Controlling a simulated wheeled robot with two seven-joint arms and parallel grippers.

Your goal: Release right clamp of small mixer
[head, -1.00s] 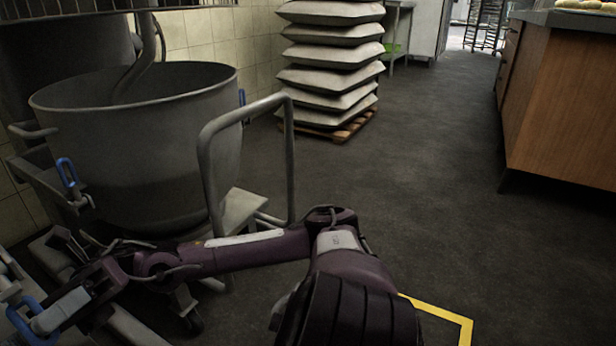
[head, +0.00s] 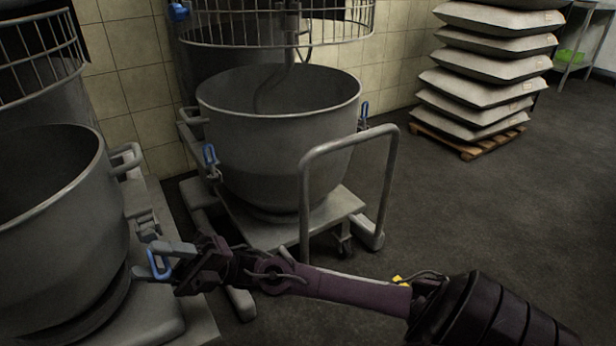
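The mixer at the left edge has a grey bowl (head: 55,225), cut off by the frame. A blue clamp handle (head: 154,266) shows at this bowl's right side, low down. My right gripper (head: 160,262) reaches left to this handle, with its grey fingertips right at the blue loop. I cannot tell whether the fingers are closed on it or only around it. A second mixer bowl (head: 280,135) stands in the middle, with a blue clamp handle (head: 210,156) on its left and another (head: 364,112) on its right. My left gripper is not in view.
A grey tubular push handle (head: 350,146) rises from the middle bowl's wheeled trolley (head: 345,203), behind my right forearm. Stacked sacks (head: 485,90) stand on a wooden pallet (head: 470,145) at the back right. The floor on the right is clear.

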